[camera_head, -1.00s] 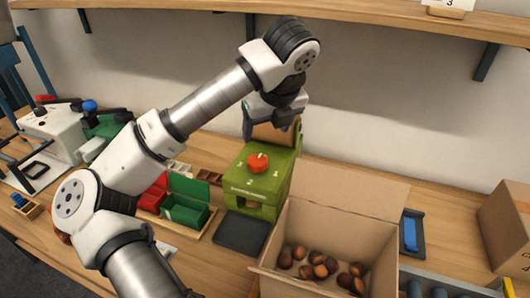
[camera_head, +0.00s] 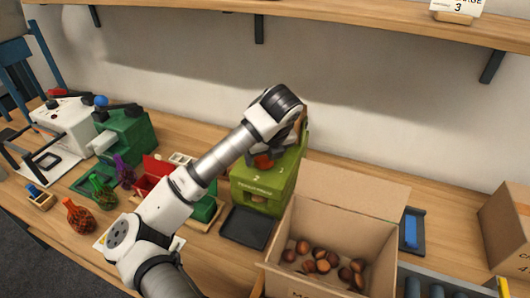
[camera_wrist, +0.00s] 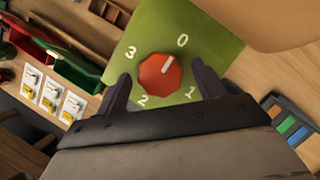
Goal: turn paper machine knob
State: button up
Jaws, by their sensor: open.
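The paper machine (camera_head: 262,196) is a green box on the table behind the cardboard box, its top partly hidden by my arm in the head view. Its red knob (camera_wrist: 160,75) shows in the wrist view on the green top, ringed by the numbers 0, 1, 2 and 3. The white mark on the knob points up and slightly right, toward the 0. My gripper (camera_wrist: 161,88) is open, with one dark finger on each side of the knob and a gap to it on both sides. In the head view the knob (camera_head: 263,161) is partly covered by my gripper.
An open cardboard box (camera_head: 285,273) with several chestnuts stands in front of the machine. A dark tray (camera_head: 246,228) lies before the machine. Red and green bins (camera_head: 203,207) are to its left. A shelf (camera_head: 300,22) runs above along the wall.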

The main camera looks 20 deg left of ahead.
jog(key=c, duration=1)
jog(key=shift+f, duration=0.1)
jog(key=shift+b, duration=0.55)
